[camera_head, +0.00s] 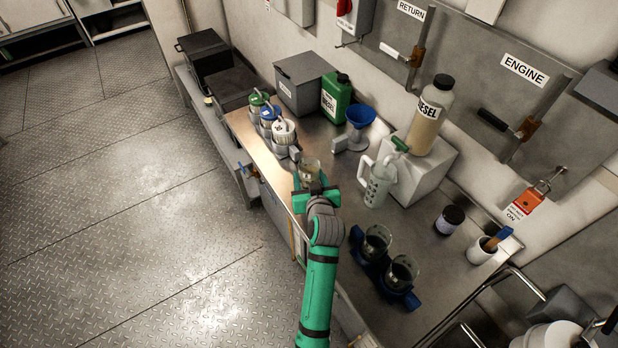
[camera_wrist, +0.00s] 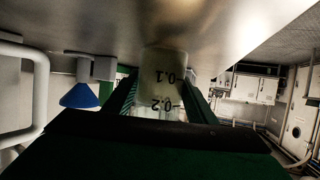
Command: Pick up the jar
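A clear glass jar (camera_head: 310,169) with measuring marks stands on the steel bench near its front edge. In the wrist view the picture is upside down, and the jar (camera_wrist: 163,78) shows marks 0.1 and 0.2, with its base at the bench top. My green gripper (camera_head: 311,187) has its fingers on both sides of the jar. In the wrist view the fingers of my gripper (camera_wrist: 163,95) lie close along its sides. I cannot tell whether they press on it. The gripper body hides the jar's near end in the wrist view.
Lidded containers (camera_head: 283,131) stand to the left. A blue funnel (camera_head: 360,116), a white pitcher (camera_head: 378,182) and a diesel bottle (camera_head: 430,116) stand behind. Glass beakers in a blue holder (camera_head: 370,258) and a dark jar (camera_head: 448,219) are to the right.

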